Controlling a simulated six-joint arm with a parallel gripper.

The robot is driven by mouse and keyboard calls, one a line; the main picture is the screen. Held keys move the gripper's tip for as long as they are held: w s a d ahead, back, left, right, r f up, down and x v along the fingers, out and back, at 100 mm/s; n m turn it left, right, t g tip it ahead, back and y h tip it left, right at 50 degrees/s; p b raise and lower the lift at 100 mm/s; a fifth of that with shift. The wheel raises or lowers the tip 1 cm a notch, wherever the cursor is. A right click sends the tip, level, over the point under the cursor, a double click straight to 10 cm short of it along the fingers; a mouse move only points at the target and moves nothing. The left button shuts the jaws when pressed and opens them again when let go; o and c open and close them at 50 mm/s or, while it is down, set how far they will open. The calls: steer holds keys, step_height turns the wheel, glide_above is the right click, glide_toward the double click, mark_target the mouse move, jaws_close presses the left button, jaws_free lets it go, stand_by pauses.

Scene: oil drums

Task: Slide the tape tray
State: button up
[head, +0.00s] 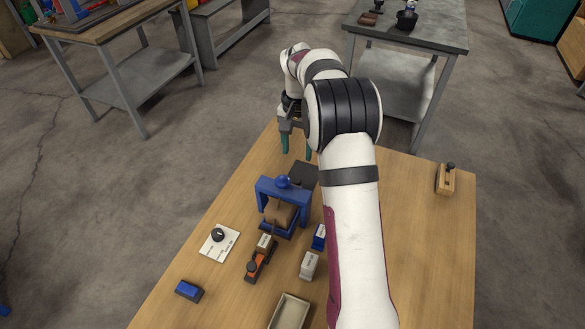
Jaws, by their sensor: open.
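A shallow, light-coloured rectangular tray (289,312) lies on the wooden table at the bottom edge of the head view, partly cut off. It may be the tape tray, but I cannot tell for sure. I see no clear tape in it. My gripper (297,149) is over the far end of the table, with its green fingers pointing down, open and apart. Nothing shows between the fingers. It is far from the tray, beyond the blue frame (284,190), which has a blue knob on top and a brown block inside.
A dark flat plate (303,174) lies behind the blue frame. An orange-and-black tool (262,258), a white card with a black knob (219,243), a blue block (189,290) and a pale block (309,265) lie nearer. The table's right side is mostly clear, except a wooden block (446,180).

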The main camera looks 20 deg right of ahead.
mark_target(296, 181)
step_height(296, 181, down, 11)
jaws_close()
stand_by(0.4)
stand_by(1.1)
